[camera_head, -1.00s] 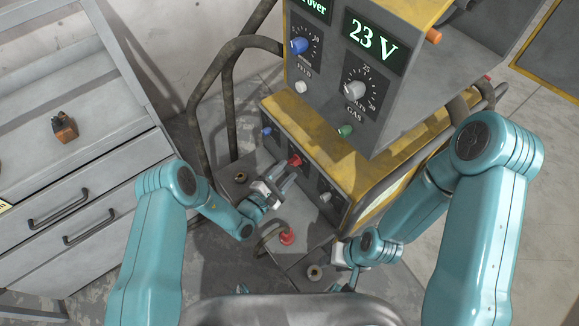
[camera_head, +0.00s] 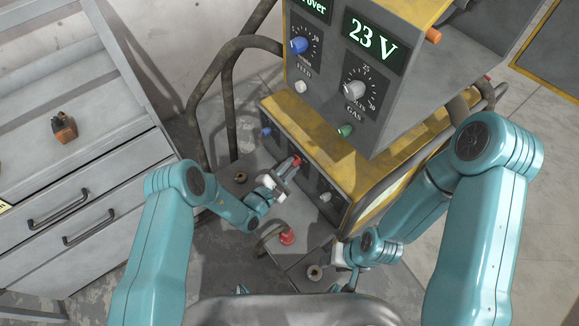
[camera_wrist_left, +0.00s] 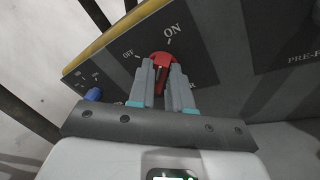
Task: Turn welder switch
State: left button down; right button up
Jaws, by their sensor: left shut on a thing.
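The red welder switch (camera_head: 296,160) is on the dark front panel of the lower yellow-edged unit. It also shows in the left wrist view (camera_wrist_left: 162,58), with OFF printed to its left and ON at its upper right. My left gripper (camera_head: 287,168) reaches the panel and is shut on the red switch. In the left wrist view its two fingers (camera_wrist_left: 165,84) lie on either side of the switch's lower part, and I cannot tell exactly where the switch points. My right gripper (camera_head: 346,280) is low in the head view, away from the switch; its fingers are unclear.
The upper unit carries a blue knob (camera_head: 299,46), a white knob (camera_head: 355,90) and a 23 V display (camera_head: 375,42). A small blue knob (camera_wrist_left: 93,95) sits left of the switch. A red plug (camera_head: 287,237) is below. A grey drawer cabinet (camera_head: 85,165) stands left.

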pick_arm(q)
jog(key=shift+w+a+r+n+g+h+b, duration=0.15)
jog(key=shift+n+g+b, duration=0.6)
jog(key=shift+n, duration=1.7)
jog(key=shift+w+a+n+g+h+b, duration=0.15)
jog(key=shift+n+g+b, duration=0.25)
jog(key=shift+n+g, duration=1.35)
jog(key=shift+w+a+r+n+g+h+b, duration=0.1)
jog(key=shift+w+n+g+h+b, duration=0.3)
jog(key=shift+n, duration=2.7)
jog(key=shift+s, duration=0.2)
jog(key=c, duration=1.1)
grip_release()
jog(key=shift+o, duration=0.2)
